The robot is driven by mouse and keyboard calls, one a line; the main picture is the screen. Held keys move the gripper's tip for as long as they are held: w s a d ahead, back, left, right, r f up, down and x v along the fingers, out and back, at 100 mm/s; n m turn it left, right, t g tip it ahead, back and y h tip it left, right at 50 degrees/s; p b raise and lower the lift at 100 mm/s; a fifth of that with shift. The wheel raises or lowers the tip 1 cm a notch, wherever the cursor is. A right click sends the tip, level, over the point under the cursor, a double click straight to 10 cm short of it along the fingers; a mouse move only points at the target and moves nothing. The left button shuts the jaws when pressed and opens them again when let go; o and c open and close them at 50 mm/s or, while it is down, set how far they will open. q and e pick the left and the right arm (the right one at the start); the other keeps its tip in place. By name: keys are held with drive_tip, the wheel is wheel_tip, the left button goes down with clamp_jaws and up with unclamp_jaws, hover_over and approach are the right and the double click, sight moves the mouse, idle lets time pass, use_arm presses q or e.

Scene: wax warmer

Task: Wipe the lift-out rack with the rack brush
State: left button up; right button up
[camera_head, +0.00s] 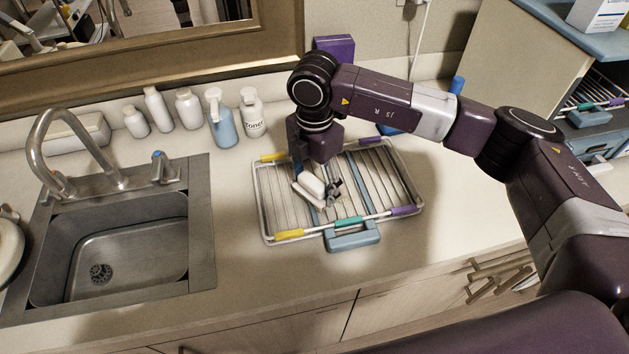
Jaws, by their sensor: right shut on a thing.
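The lift-out rack (400,194) is a wire grid lying flat on the counter. It has yellow, teal and purple sleeves along its bars and a blue handle (352,237) at its front edge. My right gripper (322,192) points down over the left-middle part of the rack. It is shut on a pale, blocky thing that looks like the rack brush (310,187). The brush is tilted and low over the wires; I cannot tell whether it touches them. My gripper hides part of the brush and the rack behind it. My left gripper is not in view.
A metal sink (120,250) with a faucet (70,140) lies at the left. Several bottles, one a blue pump bottle (222,120), stand along the back wall. A blue-topped cabinet (590,40) stands at the right. The counter is clear between the sink and the rack.

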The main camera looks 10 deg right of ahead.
sight(360, 187)
drive_tip(key=shift+w+d+b, duration=0.1)
drive_tip(key=shift+d+b, duration=0.25)
drive_tip(key=shift+d, duration=2.4)
drive_tip(key=shift+f+b, duration=0.4)
drive_tip(key=shift+f, duration=0.05)
drive_tip(key=shift+d+b, duration=0.4)
drive_tip(key=shift+d, duration=2.4)
drive_tip(key=shift+a, duration=0.15)
drive_tip(key=shift+a, duration=4.4)
